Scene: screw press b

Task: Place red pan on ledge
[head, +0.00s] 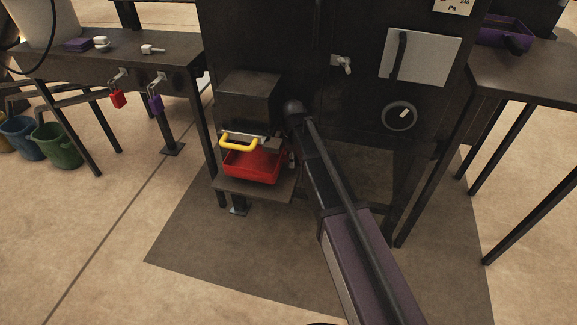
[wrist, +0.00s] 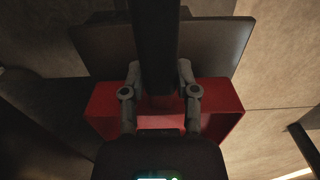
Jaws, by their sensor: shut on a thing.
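The red pan (head: 252,164) is an open, shallow tray in the head view, over the dark ledge (head: 228,186) low on the front of the machine. I cannot tell if it touches the ledge. In the wrist view the red pan (wrist: 226,98) spans the middle, with the grey ledge (wrist: 222,42) beyond it. My gripper (wrist: 158,72) has its fingers either side of a dark bar at the pan and is shut on the pan. The exact grip is hidden. In the head view my gripper (head: 291,158) is mostly hidden at the pan's right side.
A dark box (head: 249,98) with a yellow handle (head: 239,144) sits just above the pan. The big black machine (head: 270,40) stands behind. A side table (head: 150,60) is at left, another table (head: 530,70) at right. Buckets (head: 55,145) stand far left.

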